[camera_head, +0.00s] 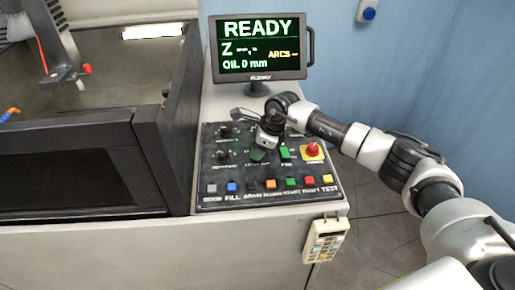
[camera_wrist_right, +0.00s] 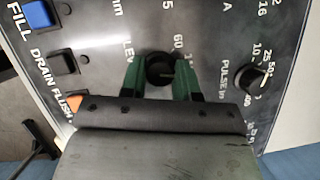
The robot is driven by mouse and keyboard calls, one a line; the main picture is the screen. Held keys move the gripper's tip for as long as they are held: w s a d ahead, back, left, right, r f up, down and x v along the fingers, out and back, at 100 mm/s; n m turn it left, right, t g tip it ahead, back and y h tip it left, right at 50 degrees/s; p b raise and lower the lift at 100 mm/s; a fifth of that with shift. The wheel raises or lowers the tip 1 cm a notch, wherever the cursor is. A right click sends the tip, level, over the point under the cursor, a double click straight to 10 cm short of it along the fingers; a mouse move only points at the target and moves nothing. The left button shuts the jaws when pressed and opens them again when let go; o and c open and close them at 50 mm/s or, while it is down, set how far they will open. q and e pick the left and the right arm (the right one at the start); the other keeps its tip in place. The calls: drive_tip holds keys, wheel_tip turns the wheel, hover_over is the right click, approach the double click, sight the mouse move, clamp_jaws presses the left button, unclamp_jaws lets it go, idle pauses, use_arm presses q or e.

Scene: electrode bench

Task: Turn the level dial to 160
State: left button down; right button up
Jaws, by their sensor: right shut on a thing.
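The level dial (camera_wrist_right: 160,70) is a round black knob on the dark control panel (camera_head: 207,170), with part of the label "LEV" beside it in the right wrist view. The number 60 and part of another number show near it; the rest of the scale is hidden by my gripper. My right gripper (camera_head: 259,153) points down at the panel. In the right wrist view its two green fingers (camera_wrist_right: 159,76) are shut on the dial, one on each side. The dial's pointer cannot be read clearly. My left gripper is not in view.
The monitor (camera_head: 258,47) behind the panel reads READY and OIL 0 mm. The pulse knob (camera_wrist_right: 248,80) is close to the gripper. A red stop button (camera_head: 312,149) and a row of coloured buttons (camera_head: 270,184) are on the panel. A dark tank (camera_head: 70,180) stands left.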

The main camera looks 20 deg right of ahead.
drive_tip(key=m+t, duration=0.1)
drive_tip(key=m, duration=0.2)
drive_tip(key=shift+h, duration=0.3)
drive_tip(key=shift+s+m+t+h+b, duration=0.1)
drive_tip(key=shift+m+t+h+b, duration=0.4)
drive_tip(key=shift+m, duration=1.1)
drive_tip(key=o, duration=0.9)
drive_tip(key=shift+r, duration=0.1)
drive_tip(key=b+v, duration=0.2)
drive_tip(key=v, duration=0.8)
drive_tip(key=shift+r, duration=0.35)
drive_tip(key=shift+s+f, duration=0.1)
drive_tip(key=shift+s, duration=0.05)
